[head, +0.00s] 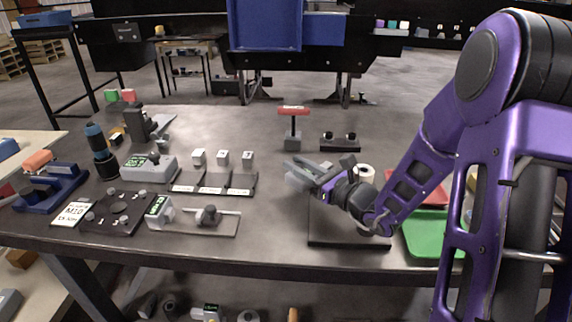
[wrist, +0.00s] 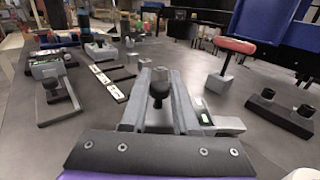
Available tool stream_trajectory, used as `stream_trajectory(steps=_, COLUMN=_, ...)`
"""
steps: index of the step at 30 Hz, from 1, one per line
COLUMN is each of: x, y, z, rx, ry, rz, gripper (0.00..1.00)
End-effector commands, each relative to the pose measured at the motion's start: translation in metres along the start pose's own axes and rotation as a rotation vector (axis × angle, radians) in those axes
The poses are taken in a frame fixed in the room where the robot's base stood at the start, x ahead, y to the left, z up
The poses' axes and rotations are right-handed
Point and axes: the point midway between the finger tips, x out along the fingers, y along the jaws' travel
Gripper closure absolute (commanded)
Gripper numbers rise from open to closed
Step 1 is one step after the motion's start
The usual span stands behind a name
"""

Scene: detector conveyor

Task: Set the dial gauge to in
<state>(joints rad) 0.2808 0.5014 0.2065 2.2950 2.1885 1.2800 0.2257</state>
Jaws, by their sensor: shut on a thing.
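My gripper (head: 312,176) is over the right half of the table, and it also shows in the wrist view (wrist: 158,100). A round black knob shows between the fingers. I take this held thing to be the dial gauge, but its face is mostly hidden. A grey fixture with a green display (head: 158,206) and a black knob (head: 208,213) stands at the front left. A grey box with a green display (head: 148,166) stands behind it.
A white card reading MID (head: 72,213) lies at the left edge beside a black plate (head: 118,208). A red-handled post (head: 293,125) and a black two-knob block (head: 340,142) stand behind my gripper. A green tray (head: 425,235) lies right.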

Motion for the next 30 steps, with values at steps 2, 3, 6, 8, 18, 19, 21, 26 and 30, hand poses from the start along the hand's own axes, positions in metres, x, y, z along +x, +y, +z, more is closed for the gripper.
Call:
stream_trajectory(steps=2, x=-0.007, y=-0.005, z=0.003, rx=-0.002, ry=-0.004, rz=0.04, gripper=1.0)
stream_trajectory(steps=3, x=-0.01, y=-0.006, z=0.003, rx=-0.003, ry=-0.005, rz=0.066, gripper=1.0)
stream_trajectory(steps=6, x=-0.017, y=-0.005, z=0.003, rx=-0.002, ry=-0.004, rz=0.134, gripper=1.0)
stream_trajectory(steps=8, x=-0.021, y=-0.006, z=0.003, rx=-0.002, ry=-0.004, rz=0.174, gripper=1.0)
stream_trajectory(steps=18, x=-0.04, y=-0.009, z=0.002, rx=-0.001, ry=-0.003, rz=0.346, gripper=1.0)
stream_trajectory(steps=19, x=-0.04, y=-0.009, z=0.002, rx=0.0, ry=-0.002, rz=0.351, gripper=1.0)
stream_trajectory(steps=21, x=-0.041, y=-0.009, z=0.002, rx=0.0, ry=-0.002, rz=0.356, gripper=1.0)
stream_trajectory(steps=26, x=-0.041, y=-0.009, z=0.001, rx=0.0, ry=-0.001, rz=0.356, gripper=1.0)
stream_trajectory(steps=30, x=-0.041, y=-0.009, z=0.001, rx=0.0, ry=-0.001, rz=0.355, gripper=0.63)
